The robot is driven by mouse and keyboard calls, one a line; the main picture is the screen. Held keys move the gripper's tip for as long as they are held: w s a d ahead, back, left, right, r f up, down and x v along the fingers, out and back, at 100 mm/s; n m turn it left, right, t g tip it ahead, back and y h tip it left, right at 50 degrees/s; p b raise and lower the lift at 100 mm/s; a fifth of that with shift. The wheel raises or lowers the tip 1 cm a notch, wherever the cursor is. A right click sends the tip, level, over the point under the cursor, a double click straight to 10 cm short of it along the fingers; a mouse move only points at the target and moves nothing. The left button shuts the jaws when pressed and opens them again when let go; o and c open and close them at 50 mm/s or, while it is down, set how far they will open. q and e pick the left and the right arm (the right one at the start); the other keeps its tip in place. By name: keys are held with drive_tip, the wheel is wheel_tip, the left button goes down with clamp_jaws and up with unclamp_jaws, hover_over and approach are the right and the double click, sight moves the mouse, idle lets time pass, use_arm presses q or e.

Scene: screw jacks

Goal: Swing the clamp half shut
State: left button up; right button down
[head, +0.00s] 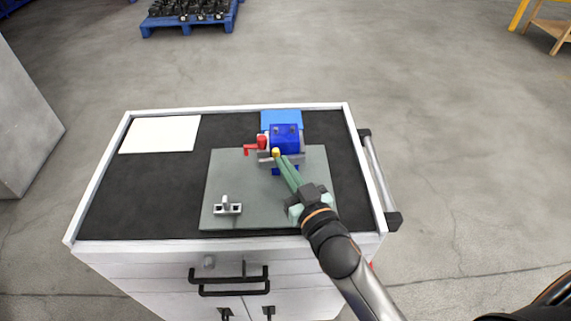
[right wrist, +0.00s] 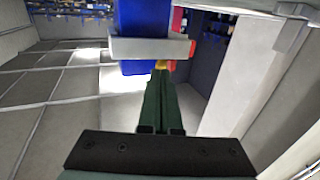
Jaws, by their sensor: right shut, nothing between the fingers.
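A blue clamp-like device (head: 285,137) stands at the back of the grey-green plate (head: 235,180), with a grey bar across its front and a red handle (head: 252,148) at its left. A small yellow knob (head: 275,152) shows at its front. My right gripper (head: 279,160) reaches in from the lower right, its green fingers shut and empty, tips close to the yellow knob. In the right wrist view the knob (right wrist: 163,65) shows just beyond the fingertips, below the grey bar (right wrist: 150,48); I cannot tell whether they touch. My left gripper is out of view.
A small metal bracket (head: 228,207) stands at the plate's front left. A white sheet (head: 160,134) lies at the back left of the cart (head: 110,190), and a light blue piece (head: 281,117) lies behind the device. The dark mat at left is clear.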

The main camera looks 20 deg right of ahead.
drive_tip(key=shift+w, duration=0.3)
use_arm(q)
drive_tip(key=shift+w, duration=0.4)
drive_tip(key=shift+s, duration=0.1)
use_arm(e)
drive_tip(key=shift+w+a+r+p, duration=0.2)
drive_tip(key=shift+w+p, duration=0.45)
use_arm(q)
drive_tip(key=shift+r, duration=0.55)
use_arm(e)
drive_tip(key=shift+w, duration=0.1)
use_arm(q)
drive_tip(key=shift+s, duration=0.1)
